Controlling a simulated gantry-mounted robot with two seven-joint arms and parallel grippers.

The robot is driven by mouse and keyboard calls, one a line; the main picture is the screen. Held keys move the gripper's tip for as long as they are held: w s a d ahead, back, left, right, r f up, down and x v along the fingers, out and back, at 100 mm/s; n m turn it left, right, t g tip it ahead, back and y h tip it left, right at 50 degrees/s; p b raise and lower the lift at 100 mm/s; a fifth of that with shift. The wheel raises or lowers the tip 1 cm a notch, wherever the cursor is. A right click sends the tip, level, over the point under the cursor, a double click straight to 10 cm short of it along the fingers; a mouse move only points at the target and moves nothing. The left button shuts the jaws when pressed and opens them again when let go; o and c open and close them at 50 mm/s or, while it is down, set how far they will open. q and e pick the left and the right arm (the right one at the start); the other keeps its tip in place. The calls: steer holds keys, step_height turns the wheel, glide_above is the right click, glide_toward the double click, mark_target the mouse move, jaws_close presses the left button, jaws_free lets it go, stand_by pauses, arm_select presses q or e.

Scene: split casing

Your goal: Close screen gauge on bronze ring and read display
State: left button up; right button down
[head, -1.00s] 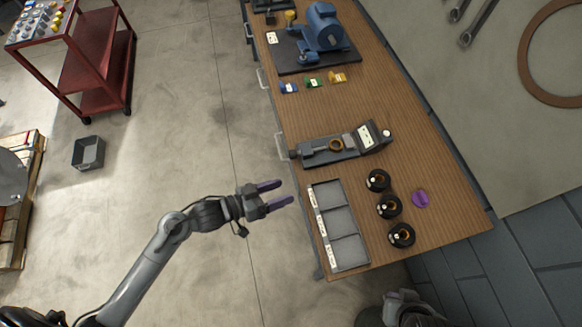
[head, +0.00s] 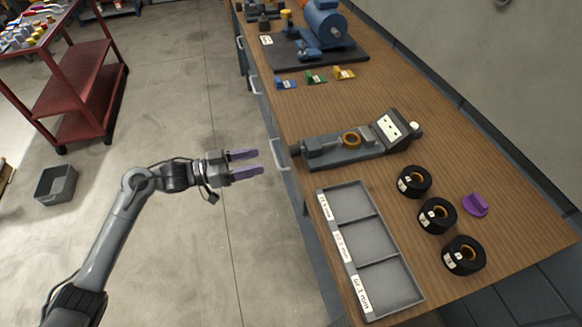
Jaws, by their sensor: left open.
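The screen gauge (head: 321,147) is a grey bench device on the wooden table, with a tilted display (head: 391,125) at its right end. The bronze ring (head: 351,139) stands on the gauge between its left block and the display end. I cannot tell whether the jaws touch the ring, and the display's reading is too small to make out. My left gripper (head: 258,163) is open and empty, over the floor left of the table, short of the gauge's left end. My right gripper is not in view.
A grey three-compartment tray (head: 366,223) with labels lies empty at the table's near left. Several black rings with bronze centres (head: 414,181) and a purple piece (head: 475,205) lie right of it. A blue motor (head: 325,24) and coloured tags (head: 315,77) are farther back.

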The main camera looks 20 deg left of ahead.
mark_target(291, 152)
arm_select(q)
steer(key=shift+b+x, duration=1.8)
steer(key=shift+x, duration=3.8)
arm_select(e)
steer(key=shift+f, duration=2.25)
arm_select(q)
steer(key=shift+w+a, duration=0.15)
steer(key=shift+w, duration=0.05)
steer(key=shift+c, duration=0.3)
steer(key=c, duration=1)
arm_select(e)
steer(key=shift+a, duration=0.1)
